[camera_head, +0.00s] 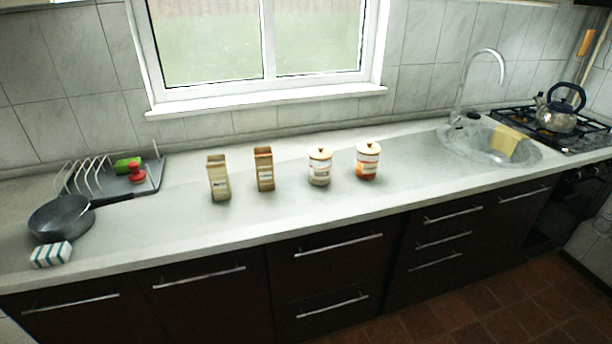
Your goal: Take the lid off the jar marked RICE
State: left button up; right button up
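Two lidded jars stand upright side by side on the worktop below the window. The left one is a cream jar (319,172) with a small label band. The right one is an orange-and-white jar (367,166). Each has a lid on top, the cream jar's lid (320,153) and the orange jar's lid (369,147), both with a small knob. The lettering is too small to read, so I cannot tell which jar is marked RICE. Neither of my grippers shows in the head view.
Two tall open-topped tan containers (218,181) (264,171) stand left of the jars. A pan (61,217), a striped block (51,255) and a dish rack (88,174) are at far left. A sink (471,143) and kettle (556,115) are right. The worktop before the jars is clear.

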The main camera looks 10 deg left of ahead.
aim_at(320, 153)
jog(key=l+u, duration=0.45)
jog(key=i+j+u, duration=0.1)
jog(key=i+u, duration=0.4)
jog(key=i+j, duration=0.05)
